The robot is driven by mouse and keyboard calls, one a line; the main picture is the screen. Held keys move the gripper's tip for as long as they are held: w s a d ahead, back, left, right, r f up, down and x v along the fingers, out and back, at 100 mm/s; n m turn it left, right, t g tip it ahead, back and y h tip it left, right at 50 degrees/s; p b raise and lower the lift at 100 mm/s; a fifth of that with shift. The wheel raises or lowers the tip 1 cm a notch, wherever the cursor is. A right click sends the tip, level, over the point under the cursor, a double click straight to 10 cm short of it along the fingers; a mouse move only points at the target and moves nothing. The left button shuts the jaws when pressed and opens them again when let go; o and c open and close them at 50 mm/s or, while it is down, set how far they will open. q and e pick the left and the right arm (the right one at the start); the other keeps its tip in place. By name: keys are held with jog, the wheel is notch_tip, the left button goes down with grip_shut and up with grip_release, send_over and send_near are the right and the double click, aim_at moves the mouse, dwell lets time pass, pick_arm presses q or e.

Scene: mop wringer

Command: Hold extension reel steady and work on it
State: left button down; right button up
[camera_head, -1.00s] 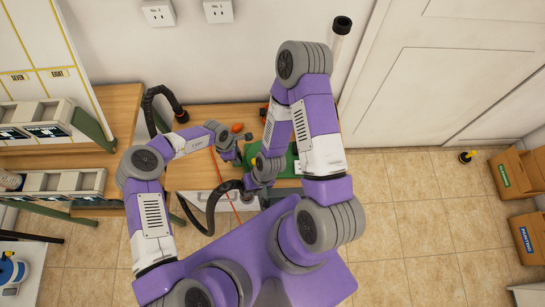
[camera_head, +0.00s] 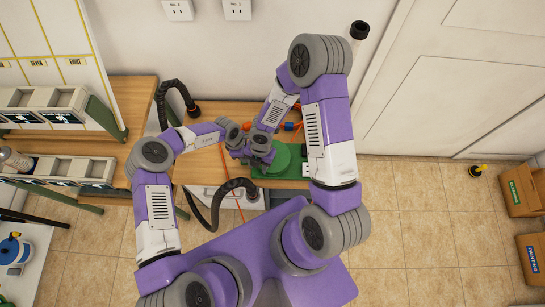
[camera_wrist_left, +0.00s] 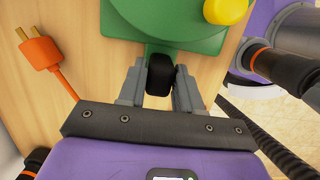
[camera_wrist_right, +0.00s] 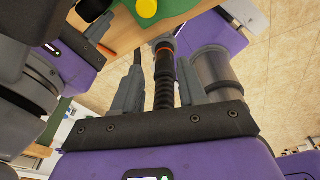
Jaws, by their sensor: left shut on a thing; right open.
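The extension reel (camera_head: 287,158) is a green disc on a green base, on the wooden bench. In the left wrist view its green body (camera_wrist_left: 165,22) carries a yellow knob (camera_wrist_left: 226,9) and a black grip (camera_wrist_left: 160,74). My left gripper (camera_wrist_left: 160,80) is shut on that black grip. My right gripper (camera_wrist_right: 161,78) is open near the reel; a black ribbed hose shows between its fingers, apparently beyond them. The yellow knob (camera_wrist_right: 147,8) and green reel also show at the top of the right wrist view. In the head view my wrists hide the reel's left part.
An orange plug (camera_wrist_left: 41,55) on an orange cord lies on the bench left of the reel. A black hose (camera_head: 214,208) loops at the bench's front edge; another hose (camera_head: 162,96) stands at the back. Cardboard boxes (camera_head: 521,191) stand on the floor at right.

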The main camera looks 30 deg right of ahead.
jog(key=w+d+n, duration=0.1)
jog(key=n, duration=0.1)
jog(key=w+d+n+h, duration=0.1)
jog(key=n, duration=0.1)
jog(key=w+d+r+n, duration=0.1)
jog(key=n, duration=0.1)
jog(key=shift+w+t+h, duration=0.3)
jog(key=shift+t+h, duration=0.1)
jog(key=shift+d+f, duration=0.1)
jog(key=shift+f, duration=3.3)
jog(key=m, duration=0.3)
grip_shut()
jog(key=n, duration=0.1)
jog(key=s+n, duration=0.1)
jog(key=n, duration=0.1)
jog(key=shift+s+d+n, duration=0.3)
jog(key=shift+n, duration=0.1)
jog(key=shift+o, duration=1.2)
grip_release()
